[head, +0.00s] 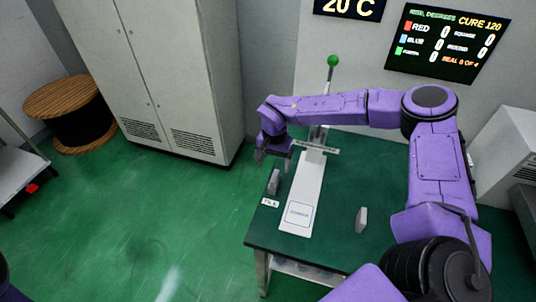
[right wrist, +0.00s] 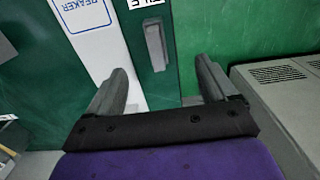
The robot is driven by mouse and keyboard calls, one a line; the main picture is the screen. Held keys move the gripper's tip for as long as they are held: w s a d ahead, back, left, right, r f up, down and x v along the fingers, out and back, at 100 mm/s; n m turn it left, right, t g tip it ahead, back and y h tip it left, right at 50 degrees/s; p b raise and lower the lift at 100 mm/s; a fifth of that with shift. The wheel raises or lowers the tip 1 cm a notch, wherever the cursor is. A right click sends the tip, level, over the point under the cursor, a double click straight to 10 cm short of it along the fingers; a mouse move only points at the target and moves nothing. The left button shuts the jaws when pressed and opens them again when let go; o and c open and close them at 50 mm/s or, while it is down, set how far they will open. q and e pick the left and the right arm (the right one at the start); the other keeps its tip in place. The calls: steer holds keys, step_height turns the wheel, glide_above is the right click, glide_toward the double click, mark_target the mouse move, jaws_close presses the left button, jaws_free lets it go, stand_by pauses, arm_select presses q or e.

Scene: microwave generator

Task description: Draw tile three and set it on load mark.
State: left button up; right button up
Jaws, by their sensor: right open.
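A grey upright block (head: 273,182) stands on the green table's left edge, behind a small white label (head: 270,203) that seems to read TILE. In the right wrist view the grey block (right wrist: 155,45) shows a slot-like face beside the label. I cannot make out separate tiles or a number three. A white strip (head: 309,178) bears a blue-outlined square (head: 298,214), which reads BEAKER in the right wrist view (right wrist: 85,12). I cannot tell which mark is the load mark. My right gripper (head: 273,160) is open and empty, above and behind the grey block. My left gripper is out of view.
A second grey piece (head: 361,219) stands on the green table (head: 338,232) right of the strip. A post with a green ball (head: 333,61) rises at the back. A grey cabinet (head: 160,75) stands left. My right arm spans the table's back and right.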

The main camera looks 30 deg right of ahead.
mark_target(275, 175)
steer(key=shift+s+f+b, duration=0.45)
steer(key=shift+b, duration=0.05)
steer(key=f+b, duration=0.2)
steer(key=f, duration=0.1)
steer(key=f+b, duration=0.1)
steer(key=b, duration=0.1)
steer(key=shift+w+d+f, duration=0.1)
steer(key=shift+w+f, duration=0.05)
steer(key=shift+w, duration=0.1)
step_height(275, 175, down, 3)
steer(key=shift+s+f+b, duration=0.15)
steer(key=shift+b, duration=0.75)
steer(key=shift+f, duration=0.5)
jaws_close()
